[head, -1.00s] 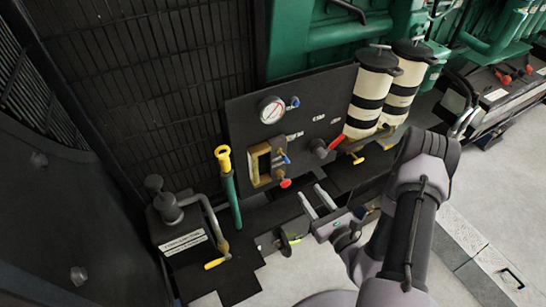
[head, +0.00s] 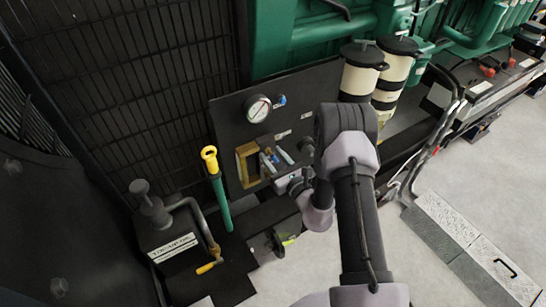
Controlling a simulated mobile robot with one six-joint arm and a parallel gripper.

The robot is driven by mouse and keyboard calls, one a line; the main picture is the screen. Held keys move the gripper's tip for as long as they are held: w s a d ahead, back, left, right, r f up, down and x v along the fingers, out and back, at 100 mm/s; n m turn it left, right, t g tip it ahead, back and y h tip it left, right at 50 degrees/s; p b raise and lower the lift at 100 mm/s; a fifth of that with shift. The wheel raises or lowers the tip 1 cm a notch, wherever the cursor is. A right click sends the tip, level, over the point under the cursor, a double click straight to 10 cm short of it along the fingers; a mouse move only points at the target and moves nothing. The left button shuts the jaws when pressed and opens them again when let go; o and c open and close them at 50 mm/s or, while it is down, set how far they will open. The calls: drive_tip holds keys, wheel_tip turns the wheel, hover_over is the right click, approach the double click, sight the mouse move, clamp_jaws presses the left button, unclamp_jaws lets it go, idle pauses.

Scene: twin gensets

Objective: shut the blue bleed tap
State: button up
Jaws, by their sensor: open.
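Two small blue handles show on the black panel (head: 228,120) in the head view. One blue handle (head: 280,100) sits just right of the round pressure gauge. The other blue handle (head: 274,158) is beside the brass-framed sight glass (head: 243,168). I cannot tell from labels which is the bleed tap. My gripper (head: 273,156) is open, its two pale fingers reaching to the panel around or just in front of the lower blue handle. Contact cannot be told. The gripper hides the red-knobbed tap below.
The pressure gauge (head: 258,109) is above the sight glass. A green post with yellow top (head: 210,153) and a hand pump (head: 150,205) stand left. Cream-and-black filter canisters (head: 361,70) stand right, partly behind my arm. Open floor (head: 440,165) lies at right.

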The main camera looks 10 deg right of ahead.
clamp_jaws()
drive_tip(key=m+p, duration=0.1)
drive_tip(key=m, duration=0.3)
drive_tip(key=shift+m+p, duration=0.3)
drive_tip(key=shift+p, duration=0.05)
drive_tip(key=m+p, duration=0.1)
drive_tip(key=m, duration=0.4)
drive_tip(key=shift+p, duration=0.3)
drive_tip(key=m+p, duration=0.1)
drive_tip(key=m, duration=0.6)
drive_tip(key=m+p, duration=0.1)
drive_tip(key=m, duration=0.5)
drive_tip(key=shift+m+p, duration=0.3)
